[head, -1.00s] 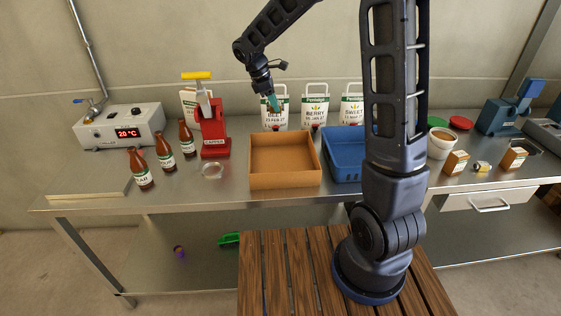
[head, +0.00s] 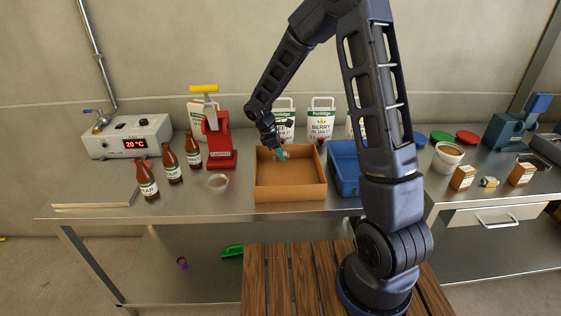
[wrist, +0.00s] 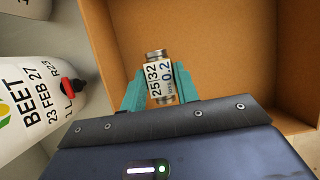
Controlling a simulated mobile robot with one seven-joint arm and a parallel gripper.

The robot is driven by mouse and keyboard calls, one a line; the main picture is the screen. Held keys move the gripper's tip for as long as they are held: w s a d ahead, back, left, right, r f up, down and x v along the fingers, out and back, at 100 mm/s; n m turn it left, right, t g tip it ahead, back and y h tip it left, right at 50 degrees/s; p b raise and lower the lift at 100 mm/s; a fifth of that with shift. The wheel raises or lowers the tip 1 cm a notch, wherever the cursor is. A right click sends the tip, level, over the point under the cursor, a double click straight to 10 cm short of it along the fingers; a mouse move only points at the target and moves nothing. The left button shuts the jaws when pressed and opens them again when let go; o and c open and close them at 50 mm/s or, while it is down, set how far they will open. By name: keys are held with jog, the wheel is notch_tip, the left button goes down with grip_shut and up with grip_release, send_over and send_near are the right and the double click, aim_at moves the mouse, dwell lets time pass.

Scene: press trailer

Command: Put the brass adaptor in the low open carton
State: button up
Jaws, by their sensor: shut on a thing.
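The brass adaptor (wrist: 160,78) shows in the wrist view as a small metal cylinder with a white label reading "25|32" and "0.2". My gripper (wrist: 160,84) has its two teal fingers shut on the adaptor's sides. The low open carton (head: 290,194) is a shallow brown box on the bench in the head view. My gripper (head: 281,156) is at the carton's back part, over its inside. In the wrist view the carton's floor (wrist: 220,50) lies behind the adaptor. The exact height above the floor is hard to tell.
A white BEET pouch (wrist: 30,95) stands close beside the carton; a BERRY pouch (head: 321,122) stands behind it. A blue tray (head: 345,171) is right of the carton. A red capper (head: 220,148) and several brown bottles (head: 170,163) stand to the left.

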jog(key=shift+f, duration=1.9)
jog(key=shift+f, duration=0.15)
jog(key=o, duration=1.1)
jog(key=shift+c, duration=0.2)
